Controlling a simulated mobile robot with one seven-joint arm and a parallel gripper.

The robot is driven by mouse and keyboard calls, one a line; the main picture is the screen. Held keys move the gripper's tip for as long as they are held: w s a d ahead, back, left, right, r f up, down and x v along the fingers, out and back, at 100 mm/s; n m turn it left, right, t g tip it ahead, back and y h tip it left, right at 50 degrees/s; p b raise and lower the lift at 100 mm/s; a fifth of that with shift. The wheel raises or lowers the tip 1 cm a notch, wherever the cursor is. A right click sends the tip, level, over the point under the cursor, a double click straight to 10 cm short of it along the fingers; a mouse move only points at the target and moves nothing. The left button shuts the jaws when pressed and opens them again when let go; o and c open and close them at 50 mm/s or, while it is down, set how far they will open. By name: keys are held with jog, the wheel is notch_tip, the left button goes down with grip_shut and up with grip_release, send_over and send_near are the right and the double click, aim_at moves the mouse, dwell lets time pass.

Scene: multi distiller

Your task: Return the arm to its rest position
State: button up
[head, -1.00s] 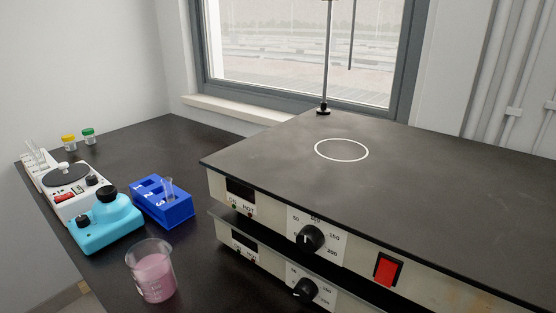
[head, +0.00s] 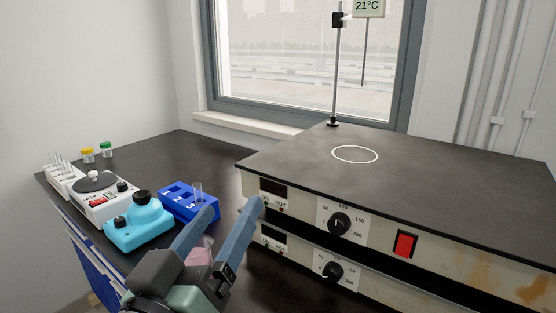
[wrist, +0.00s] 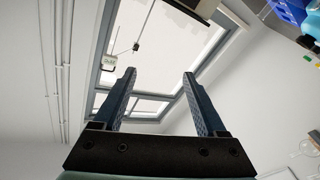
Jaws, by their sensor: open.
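My gripper (head: 229,226) is in the lower middle of the head view, its two blue-grey fingers spread apart. In the wrist view the fingers (wrist: 160,78) are open with nothing between them, and the window shows beyond. In the head view a beaker of pink liquid (head: 201,251) stands on the black bench behind the fingers and is partly hidden by them.
The hot plate (head: 450,200) with a stand rod fills the right side. A blue numbered rack (head: 187,203) with a tube, a cyan device (head: 138,228) and a white device (head: 104,197) stand left. Yellow (head: 87,155) and green (head: 106,150) capped jars stand behind.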

jog(key=s+d+r+m+t+y, duration=0.1)
jog(key=s+d+r+t+y, duration=0.2)
jog(key=r, duration=0.8)
jog(key=s+d+r+m+t+y, duration=0.15)
jog(key=s+d+r+t, duration=0.3)
jog(key=r, duration=0.65)
notch_tip(320, 180, up, 24)
jog(key=a+n+t+p, duration=0.1)
jog(key=p, duration=2.3)
jog(key=shift+a+r+p, duration=0.15)
jog(key=shift+p, duration=0.15)
jog(key=shift+s+y, duration=0.1)
jog(key=shift+y, duration=0.15)
